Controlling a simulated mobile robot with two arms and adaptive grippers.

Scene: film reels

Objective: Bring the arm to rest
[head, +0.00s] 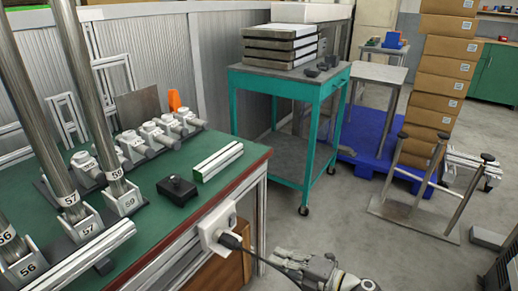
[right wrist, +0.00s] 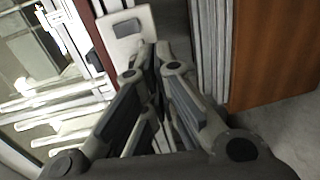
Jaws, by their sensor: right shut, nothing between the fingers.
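My right gripper (head: 282,258) shows at the bottom of the head view, beside the front edge of the green-topped workbench (head: 158,172) and above the floor. In the right wrist view my right gripper (right wrist: 158,52) has its fingers drawn together, with nothing between them. Part of the right arm is cut off by the lower edge of the head view. My left gripper is in neither view.
A white socket box (head: 217,229) with a black plug and cable is on the bench front, close to my right gripper. A teal cart (head: 292,82) stands behind. Cardboard boxes (head: 444,71) and a metal stand (head: 408,207) are at right. Open floor (head: 345,222) lies between.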

